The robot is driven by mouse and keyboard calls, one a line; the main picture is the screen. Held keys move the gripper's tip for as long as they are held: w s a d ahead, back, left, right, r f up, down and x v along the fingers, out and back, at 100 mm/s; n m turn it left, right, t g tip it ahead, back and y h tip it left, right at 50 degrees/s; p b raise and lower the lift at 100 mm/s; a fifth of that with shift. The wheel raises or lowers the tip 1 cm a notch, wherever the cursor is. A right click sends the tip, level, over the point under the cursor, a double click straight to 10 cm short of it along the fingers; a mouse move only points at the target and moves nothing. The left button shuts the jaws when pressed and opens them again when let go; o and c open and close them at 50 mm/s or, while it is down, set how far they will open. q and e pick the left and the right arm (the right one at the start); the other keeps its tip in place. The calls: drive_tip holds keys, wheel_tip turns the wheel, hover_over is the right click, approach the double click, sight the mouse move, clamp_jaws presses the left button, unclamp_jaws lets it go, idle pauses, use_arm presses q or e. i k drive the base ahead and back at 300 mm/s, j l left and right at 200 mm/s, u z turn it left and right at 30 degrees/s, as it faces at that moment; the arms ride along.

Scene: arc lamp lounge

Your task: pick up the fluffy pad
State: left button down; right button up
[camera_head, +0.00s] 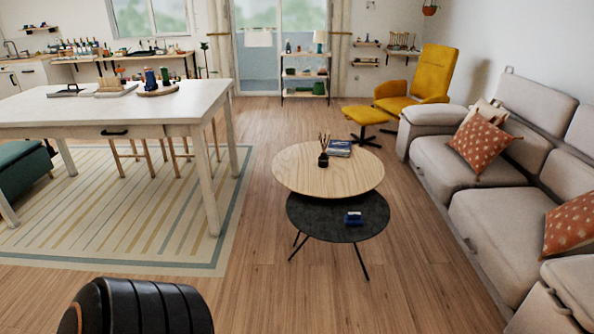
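I cannot pick out a fluffy pad for certain in this view. Orange patterned cushions lie on the grey sofa (490,205) at the right: one (484,143) leans near the far armrest and another (572,222) is closer to me. A small blue item (353,218) lies on the low black round table (315,215); it is too small to tell what it is. Neither of my grippers shows.
A light wood round table (310,172) overlaps the black one and holds a reed diffuser (323,158) and books (338,148). A white dining table (140,108) stands left on a striped rug (110,235). A yellow armchair (432,75) and footstool (365,115) stand behind. Wood floor ahead is clear.

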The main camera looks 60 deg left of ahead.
sight(351, 218)
drive_tip(key=u, duration=1.35)
drive_tip(key=z, duration=3.15)
drive_tip(key=u, duration=3.15)
